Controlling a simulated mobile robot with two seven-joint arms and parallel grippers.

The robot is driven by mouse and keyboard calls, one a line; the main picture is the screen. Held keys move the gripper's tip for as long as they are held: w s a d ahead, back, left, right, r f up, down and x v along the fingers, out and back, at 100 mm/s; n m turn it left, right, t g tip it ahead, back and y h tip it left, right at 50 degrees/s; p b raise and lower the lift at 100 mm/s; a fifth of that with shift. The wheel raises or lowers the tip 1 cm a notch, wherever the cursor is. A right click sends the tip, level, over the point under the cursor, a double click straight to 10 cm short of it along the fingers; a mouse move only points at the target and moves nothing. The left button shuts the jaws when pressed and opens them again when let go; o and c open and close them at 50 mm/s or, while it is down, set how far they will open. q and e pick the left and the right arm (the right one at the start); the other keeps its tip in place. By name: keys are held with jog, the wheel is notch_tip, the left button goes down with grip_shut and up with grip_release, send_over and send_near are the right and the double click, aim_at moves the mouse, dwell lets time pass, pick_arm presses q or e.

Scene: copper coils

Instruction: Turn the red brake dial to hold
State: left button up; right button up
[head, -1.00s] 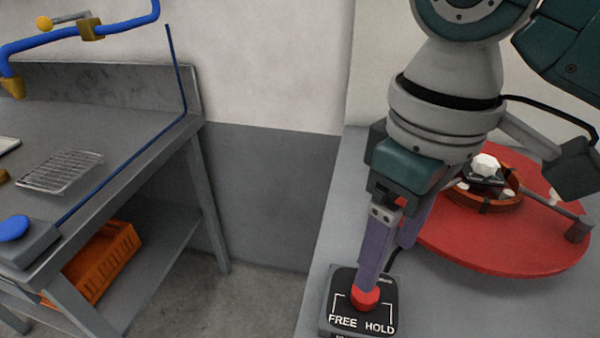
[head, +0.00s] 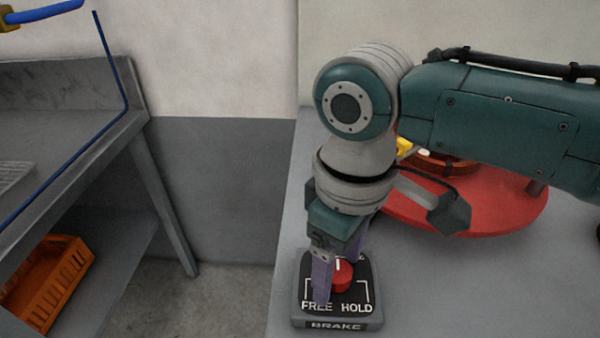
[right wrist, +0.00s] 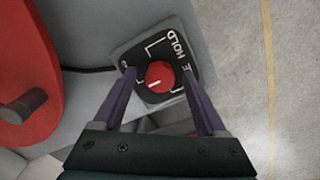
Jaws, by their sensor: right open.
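The red brake dial (head: 343,278) sits on a dark square plate (head: 364,322) marked FREE on the left, HOLD on the right and BRAKE on the front edge. A white mark on the dial points toward the plate's far side, not at either word. My right gripper (head: 338,280) is above the plate with its purple fingers apart on either side of the dial. In the right wrist view the dial (right wrist: 160,76) lies between the open fingertips (right wrist: 158,73), with visible gaps; one finger partly covers FREE. My left gripper is out of view.
A red round disc (head: 510,213) stands behind on the grey bench (head: 450,290), partly hidden by my right arm. At left are a grey table (head: 60,130) and an orange crate (head: 48,285) on its lower shelf. Open floor lies between.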

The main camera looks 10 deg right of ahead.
grip_shut()
dwell(0.5)
jog(key=shift+r, duration=0.1)
